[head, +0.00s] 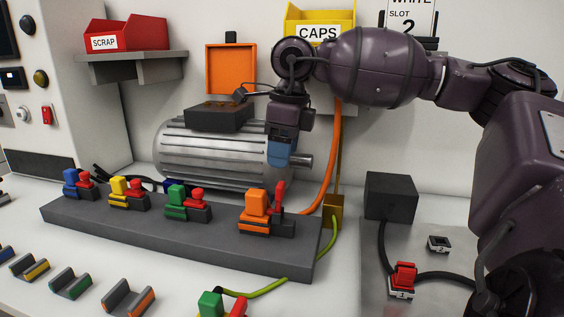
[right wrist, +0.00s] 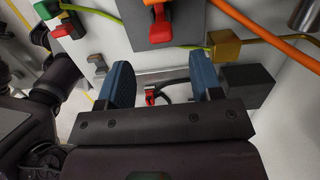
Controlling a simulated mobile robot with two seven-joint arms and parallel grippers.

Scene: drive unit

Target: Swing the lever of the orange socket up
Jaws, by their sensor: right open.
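The orange socket (head: 257,210) sits at the right end of the grey rail (head: 180,232). Its red lever (head: 280,196) stands on the right side of the orange block, pointing up with a slight tilt. My right gripper (head: 280,160) points down above and behind the lever, in front of the motor, apart from the socket. In the right wrist view its two blue fingers (right wrist: 161,78) are spread with nothing held between them. The orange socket (right wrist: 160,33) shows there at the top, beyond the fingers, with red lever parts. My left gripper is not in view.
Green (head: 176,200), yellow (head: 119,189) and blue (head: 71,182) sockets with red levers share the rail. The silver motor (head: 215,155) stands behind. An orange cable (head: 327,180) runs close to the right of the lever. A black box (head: 391,197) stands further right.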

